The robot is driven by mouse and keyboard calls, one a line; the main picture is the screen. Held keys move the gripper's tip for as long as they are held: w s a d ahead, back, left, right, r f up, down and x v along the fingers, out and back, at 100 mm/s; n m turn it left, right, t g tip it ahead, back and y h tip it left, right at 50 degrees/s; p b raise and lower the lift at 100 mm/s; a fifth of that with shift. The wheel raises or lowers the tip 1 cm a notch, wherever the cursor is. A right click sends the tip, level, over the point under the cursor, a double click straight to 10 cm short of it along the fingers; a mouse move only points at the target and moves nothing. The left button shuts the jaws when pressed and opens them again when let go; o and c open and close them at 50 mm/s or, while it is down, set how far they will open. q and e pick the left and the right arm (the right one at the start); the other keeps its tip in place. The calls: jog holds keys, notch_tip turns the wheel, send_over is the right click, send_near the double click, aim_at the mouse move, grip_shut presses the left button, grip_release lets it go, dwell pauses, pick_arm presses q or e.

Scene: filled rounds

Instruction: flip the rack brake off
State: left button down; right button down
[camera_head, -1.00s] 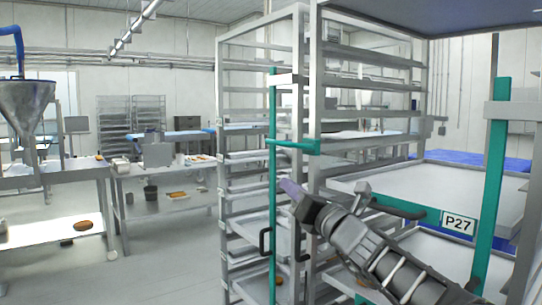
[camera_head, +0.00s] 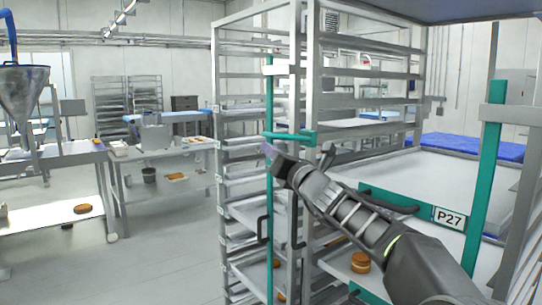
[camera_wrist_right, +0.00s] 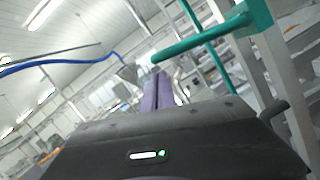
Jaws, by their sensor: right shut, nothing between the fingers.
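A tall grey metal rack (camera_head: 308,80) stands in the middle of the head view, with a teal upright rod (camera_head: 269,200) along its front. A short teal horizontal bar (camera_head: 290,137) sticks out from that rod and looks like the brake lever. It also shows in the right wrist view (camera_wrist_right: 208,36), above and right of the fingers. My right gripper (camera_head: 267,150) is shut and empty, its purple fingertips just below the bar's left end. In the right wrist view the fingers (camera_wrist_right: 158,93) lie together; contact with the bar cannot be told. My left gripper is out of view.
A teal crossbar labelled P27 (camera_head: 449,217) and a teal post (camera_head: 487,170) stand at the right, near my right arm. Round baked goods (camera_head: 360,262) sit on a low shelf. Steel tables (camera_head: 60,160) stand at the left, with open floor between.

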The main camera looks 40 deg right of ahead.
jog(key=shift+w+d+r, duration=0.1)
jog(key=shift+d+r, duration=0.1)
jog(key=shift+r, duration=0.15)
jog(key=shift+r, duration=0.15)
